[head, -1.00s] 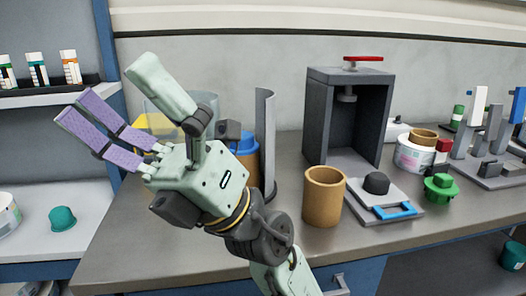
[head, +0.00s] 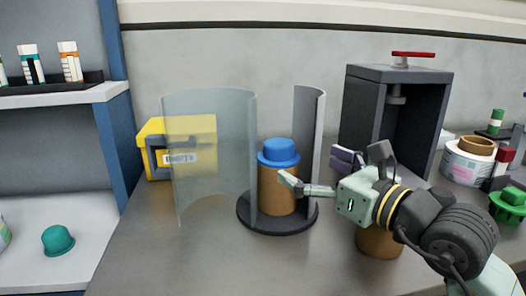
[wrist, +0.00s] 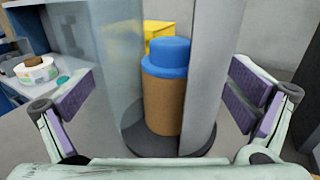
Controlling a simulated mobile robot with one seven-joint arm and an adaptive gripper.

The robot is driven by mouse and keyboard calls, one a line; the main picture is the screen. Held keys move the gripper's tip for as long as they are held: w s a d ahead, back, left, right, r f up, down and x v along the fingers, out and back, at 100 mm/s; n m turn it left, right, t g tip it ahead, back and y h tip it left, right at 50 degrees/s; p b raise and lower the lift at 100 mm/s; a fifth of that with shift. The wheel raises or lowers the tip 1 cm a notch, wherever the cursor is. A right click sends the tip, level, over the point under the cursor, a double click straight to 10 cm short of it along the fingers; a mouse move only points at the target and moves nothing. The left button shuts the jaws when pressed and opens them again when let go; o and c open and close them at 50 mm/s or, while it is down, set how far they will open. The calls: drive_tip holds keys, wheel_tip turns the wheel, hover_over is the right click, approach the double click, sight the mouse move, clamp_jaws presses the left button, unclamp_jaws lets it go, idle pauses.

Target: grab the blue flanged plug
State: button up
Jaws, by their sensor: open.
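The blue flanged plug (head: 279,151) sits upright in the top of a brown tube (head: 277,190). The tube stands on a dark round base (head: 270,221) between a clear curved shield (head: 212,155) and a grey curved shield (head: 310,120). In the wrist view the plug (wrist: 167,56) is near the middle, beyond my fingers, with the clear shield to its left and the grey one to its right. My gripper (head: 313,170) is open and empty, with its fingers spread wide (wrist: 163,98). It is in front and to the right of the plug, not visibly gripping it.
A yellow bin (head: 180,140) stands behind the clear shield. The counter at front left is clear.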

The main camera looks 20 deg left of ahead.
sight(278, 147)
drive_tip(key=x, duration=0.2)
drive_tip(key=p+x, duration=0.1)
drive_tip(key=x, duration=0.2)
drive_tip(key=shift+w, duration=0.5)
drive_tip(key=p+x, duration=0.1)
drive_tip(key=x, duration=0.2)
drive_tip(key=p+x, duration=0.1)
drive_tip(key=x, duration=0.1)
drive_tip(key=shift+w+a+f+p, duration=0.15)
drive_tip(key=shift+w+f+p, duration=0.15)
drive_tip(key=shift+w, duration=0.2)
drive_tip(key=shift+c, duration=0.5)
drive_tip(key=c, duration=1.5)
